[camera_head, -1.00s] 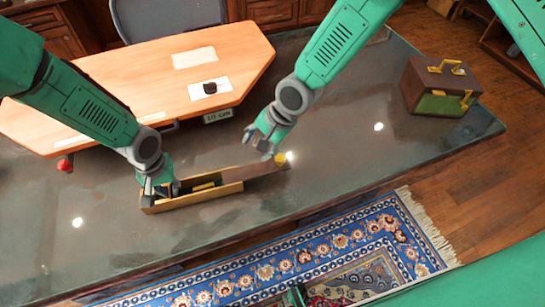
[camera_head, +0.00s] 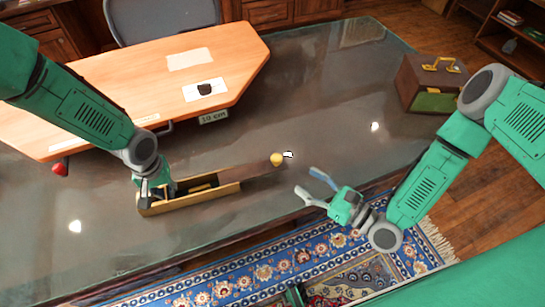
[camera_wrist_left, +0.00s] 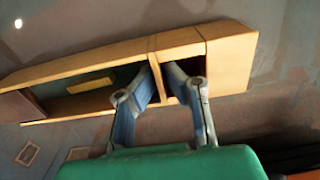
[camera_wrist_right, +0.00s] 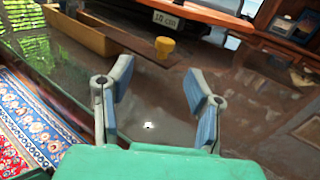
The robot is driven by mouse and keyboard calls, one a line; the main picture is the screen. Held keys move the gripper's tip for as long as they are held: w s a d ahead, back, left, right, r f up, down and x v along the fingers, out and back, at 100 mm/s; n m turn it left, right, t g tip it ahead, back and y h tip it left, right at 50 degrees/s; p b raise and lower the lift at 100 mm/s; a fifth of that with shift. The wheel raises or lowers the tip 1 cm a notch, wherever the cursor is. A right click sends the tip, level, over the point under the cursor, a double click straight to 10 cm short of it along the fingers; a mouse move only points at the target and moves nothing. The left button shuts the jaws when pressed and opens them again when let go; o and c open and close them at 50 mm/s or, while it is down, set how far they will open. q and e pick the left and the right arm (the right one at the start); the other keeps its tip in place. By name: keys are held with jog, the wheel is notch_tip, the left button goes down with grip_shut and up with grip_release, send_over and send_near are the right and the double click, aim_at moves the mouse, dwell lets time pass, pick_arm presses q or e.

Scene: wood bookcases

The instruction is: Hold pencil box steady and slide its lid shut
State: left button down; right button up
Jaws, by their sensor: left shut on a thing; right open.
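The pencil box (camera_head: 192,206) is a long pale wooden box standing on the dark desk, with its inside partly uncovered. Its brown lid (camera_head: 243,174) sticks out from the right end and carries a yellow knob (camera_head: 277,159) at its far end. My left gripper (camera_head: 153,196) is at the box's left end. In the left wrist view (camera_wrist_left: 160,72) its fingers reach into the box and are shut on a thin inner wall. My right gripper (camera_head: 308,184) is open and empty, right of the knob and nearer the desk's front edge. The right wrist view shows the knob (camera_wrist_right: 160,48) beyond its fingers.
An orange wooden board (camera_head: 150,83) with labels lies behind the box. A brown and green case (camera_head: 430,85) stands at the desk's right end. A patterned rug (camera_head: 235,284) lies on the floor in front. The desk around the knob is clear.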

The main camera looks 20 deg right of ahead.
aim_at(278, 162)
jog(key=x, duration=1.1)
jog(key=shift+w+a, duration=0.2)
jog(key=shift+w, duration=0.15)
